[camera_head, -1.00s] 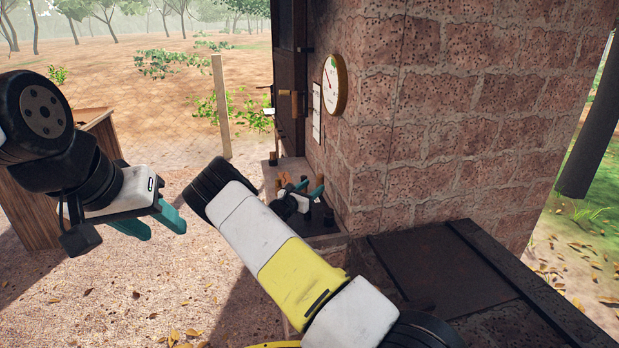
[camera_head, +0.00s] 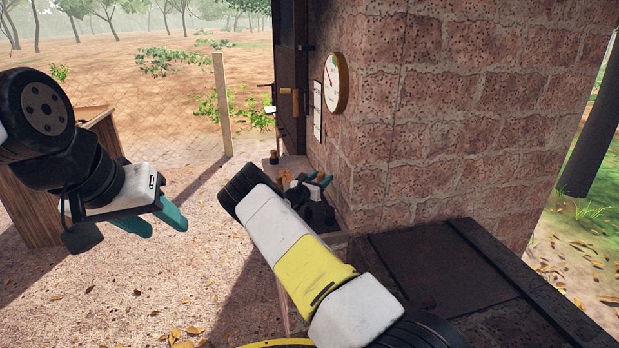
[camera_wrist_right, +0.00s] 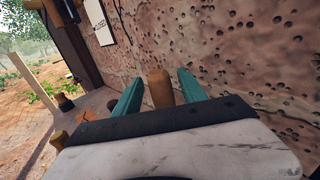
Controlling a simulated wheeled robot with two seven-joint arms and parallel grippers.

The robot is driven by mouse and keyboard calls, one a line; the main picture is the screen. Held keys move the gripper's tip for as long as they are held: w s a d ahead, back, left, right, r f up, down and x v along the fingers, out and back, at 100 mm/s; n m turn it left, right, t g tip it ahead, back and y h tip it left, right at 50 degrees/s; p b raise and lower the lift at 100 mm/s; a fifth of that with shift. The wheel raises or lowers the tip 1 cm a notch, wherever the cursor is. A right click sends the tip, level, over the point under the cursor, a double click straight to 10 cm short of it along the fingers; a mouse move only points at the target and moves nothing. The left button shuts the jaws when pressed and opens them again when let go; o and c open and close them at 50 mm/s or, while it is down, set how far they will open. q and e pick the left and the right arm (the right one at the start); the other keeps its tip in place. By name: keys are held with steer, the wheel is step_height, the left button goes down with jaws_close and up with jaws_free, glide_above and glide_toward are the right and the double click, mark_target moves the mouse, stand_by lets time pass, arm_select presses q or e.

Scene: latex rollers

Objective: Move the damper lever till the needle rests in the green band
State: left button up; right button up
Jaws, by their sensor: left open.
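The round dial (camera_head: 335,82) with a pale face hangs on the brick wall. Its thin needle points up and left; the green band is too small to place surely. A wooden lever handle (camera_wrist_right: 159,89) stands between the teal fingers of my right gripper (camera_wrist_right: 160,92), with a gap visible on each side. In the head view my right gripper (camera_head: 318,181) is low beside the wall, partly behind my own arm, and the lever cannot be made out there. My left gripper (camera_head: 160,220) is open and empty, away from the wall at the left.
The brick wall (camera_head: 460,110) rises close to the right gripper. A dark door (camera_head: 290,60) with a wooden handle is beyond it. A dark-topped bench (camera_head: 440,265) is at the lower right. A wooden post (camera_head: 222,105) and open ground lie at the left.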

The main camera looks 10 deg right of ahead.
jaws_close()
stand_by(1.2)
